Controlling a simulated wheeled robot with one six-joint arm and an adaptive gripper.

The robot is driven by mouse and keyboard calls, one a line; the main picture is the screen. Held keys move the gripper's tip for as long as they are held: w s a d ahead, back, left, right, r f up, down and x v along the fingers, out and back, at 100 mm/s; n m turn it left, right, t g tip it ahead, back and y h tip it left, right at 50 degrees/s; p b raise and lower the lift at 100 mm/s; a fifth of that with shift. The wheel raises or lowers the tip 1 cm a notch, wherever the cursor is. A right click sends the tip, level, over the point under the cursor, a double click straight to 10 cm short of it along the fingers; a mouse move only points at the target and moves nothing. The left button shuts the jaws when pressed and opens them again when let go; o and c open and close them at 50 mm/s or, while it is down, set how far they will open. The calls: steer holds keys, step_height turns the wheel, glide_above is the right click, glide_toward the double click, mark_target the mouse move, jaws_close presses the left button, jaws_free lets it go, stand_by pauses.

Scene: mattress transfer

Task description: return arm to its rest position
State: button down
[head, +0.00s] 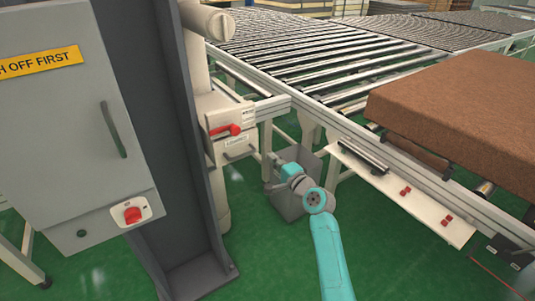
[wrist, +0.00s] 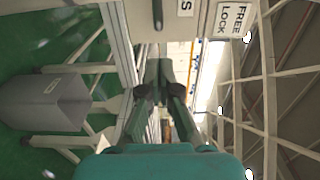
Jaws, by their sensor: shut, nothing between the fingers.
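My teal arm rises from the bottom of the head view and reaches toward the white lock box at the conveyor's end. My gripper (head: 272,162) is at its far end, small and partly hidden by the wrist. In the wrist view my gripper (wrist: 159,72) has its dark fingers brought together, shut and empty. The lock box (wrist: 225,18) with its "FREE LOCK" label is just beyond the fingertips. In the head view the lock box (head: 222,115) carries a red lever (head: 232,130), above and left of my gripper and apart from it.
A grey bin (head: 290,205) stands on the green floor below my wrist. A grey cabinet (head: 70,110) and dark column (head: 165,140) stand at left. The roller conveyor (head: 310,50) runs behind. A brown mattress (head: 465,105) lies at right above a white ledge (head: 400,190).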

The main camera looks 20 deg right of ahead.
steer(key=s+a+f+n+g+h, duration=0.15)
steer(key=s+f, duration=0.45)
steer(key=s, duration=0.6)
steer(key=s+f+n+h, duration=0.1)
steer(key=s+f+h, duration=0.1)
steer(key=s+f, duration=0.65)
steer(key=s+f+n+h, duration=0.2)
steer(key=s+f, duration=0.2)
steer(key=s, duration=1)
steer(key=s+a+r+n, duration=0.15)
steer(key=s+n, duration=0.35)
steer(key=s, duration=1.3)
steer(key=s+r+n, duration=0.5)
steer(key=s+r, duration=0.4)
steer(key=s, duration=0.2)
steer(key=shift+s+a+r+g, duration=0.25)
steer(key=shift+s+a+g, duration=0.1)
steer(key=shift+s+g, duration=0.1)
